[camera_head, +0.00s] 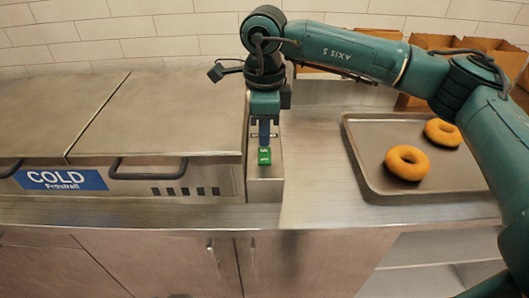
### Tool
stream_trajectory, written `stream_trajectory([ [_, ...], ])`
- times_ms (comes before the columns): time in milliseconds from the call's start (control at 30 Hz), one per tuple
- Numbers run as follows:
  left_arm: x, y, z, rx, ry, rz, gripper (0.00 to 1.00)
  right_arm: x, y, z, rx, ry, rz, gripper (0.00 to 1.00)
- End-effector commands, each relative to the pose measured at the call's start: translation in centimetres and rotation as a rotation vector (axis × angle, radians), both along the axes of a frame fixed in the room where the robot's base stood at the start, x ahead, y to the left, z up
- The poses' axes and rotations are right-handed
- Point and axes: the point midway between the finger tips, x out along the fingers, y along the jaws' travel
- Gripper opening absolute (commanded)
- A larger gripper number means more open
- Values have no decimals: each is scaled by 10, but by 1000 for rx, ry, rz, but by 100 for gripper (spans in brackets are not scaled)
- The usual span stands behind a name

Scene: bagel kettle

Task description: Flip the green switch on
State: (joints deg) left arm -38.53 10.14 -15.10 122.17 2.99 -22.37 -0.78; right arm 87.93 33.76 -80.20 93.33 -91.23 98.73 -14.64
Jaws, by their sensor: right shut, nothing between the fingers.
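The green switch (264,156) is on the top of a narrow steel box at the right end of the cold unit. My right gripper (264,140) points straight down, directly over the switch, with its fingers shut and nothing between them. Its fingertips overlap the upper edge of the switch in the picture; I cannot tell whether they touch it. The fingers hide part of the switch's far side. My left gripper is not in view.
A steel cold unit (150,112) with two lids and dark handles fills the left. A tray (365,178) with two bagels (407,162) (442,132) lies on the right counter. Cardboard boxes (428,42) stand behind. Counter between switch and tray is clear.

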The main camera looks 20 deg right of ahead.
Motion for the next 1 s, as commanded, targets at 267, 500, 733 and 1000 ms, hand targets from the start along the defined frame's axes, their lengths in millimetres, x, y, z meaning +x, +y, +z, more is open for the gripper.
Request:
stream_trajectory([
  [267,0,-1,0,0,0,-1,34,0,0,0,0,0,0,0],
  [500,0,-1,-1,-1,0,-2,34,0,0,-1,0,0,0,0],
  [733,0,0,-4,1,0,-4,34,0,0,-4,0,0,0,0],
  [1000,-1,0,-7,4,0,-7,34,0,0,-8,0,0,0,0],
])
